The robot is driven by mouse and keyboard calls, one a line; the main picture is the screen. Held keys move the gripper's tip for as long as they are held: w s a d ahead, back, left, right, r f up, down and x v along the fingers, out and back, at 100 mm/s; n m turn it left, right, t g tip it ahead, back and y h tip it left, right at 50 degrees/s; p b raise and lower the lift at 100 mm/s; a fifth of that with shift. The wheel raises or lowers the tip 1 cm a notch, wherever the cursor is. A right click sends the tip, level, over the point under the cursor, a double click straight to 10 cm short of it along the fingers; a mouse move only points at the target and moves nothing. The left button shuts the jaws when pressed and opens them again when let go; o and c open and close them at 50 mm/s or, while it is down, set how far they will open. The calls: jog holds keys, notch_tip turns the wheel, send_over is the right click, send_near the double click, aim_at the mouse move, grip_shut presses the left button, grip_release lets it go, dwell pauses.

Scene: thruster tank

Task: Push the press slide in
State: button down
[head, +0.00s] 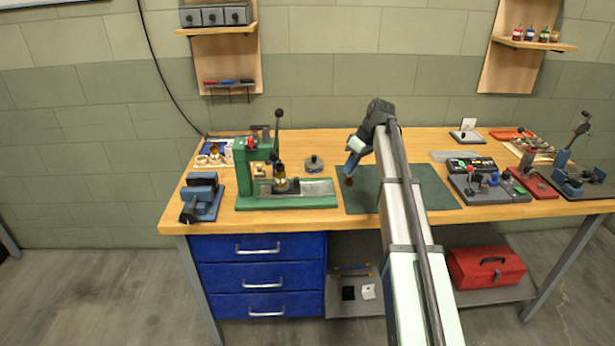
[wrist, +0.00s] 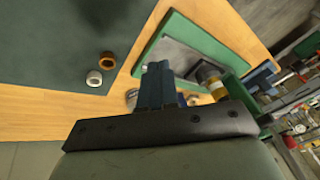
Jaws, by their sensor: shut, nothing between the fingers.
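The green press (head: 245,165) stands on the left half of the bench, with an upright black lever. Its flat green base carries a grey metal plate (head: 318,188), which looks like the slide. A brass and black cylindrical part (head: 281,180) stands over the plate's left part. My gripper (head: 349,178) is shut and empty, pointing down just right of the press base, over the dark green mat's left edge. In the wrist view, my blue fingers (wrist: 158,72) are together and overlap the view of the grey plate (wrist: 190,62); I cannot tell whether they touch it.
A blue vise (head: 202,196) stands left of the press, and a small round grey item (head: 314,163) behind its base. Control boxes (head: 480,185) are at right. The mat's right part is clear.

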jog(key=w+a+r+m+t+y, duration=0.2)
jog(key=a+m+y, duration=0.1)
jog(key=a+m, duration=0.15)
jog(key=x, duration=0.8)
jog(key=shift+w+f, duration=0.25)
jog(key=shift+f, duration=0.15)
jog(key=a, duration=0.3)
jog(key=shift+s+f, duration=0.2)
jog(key=shift+f, duration=0.1)
jog(key=shift+s+a, duration=0.15)
jog(key=shift+a, duration=0.5)
jog(key=shift+a, duration=0.1)
jog(key=shift+a, duration=2.2)
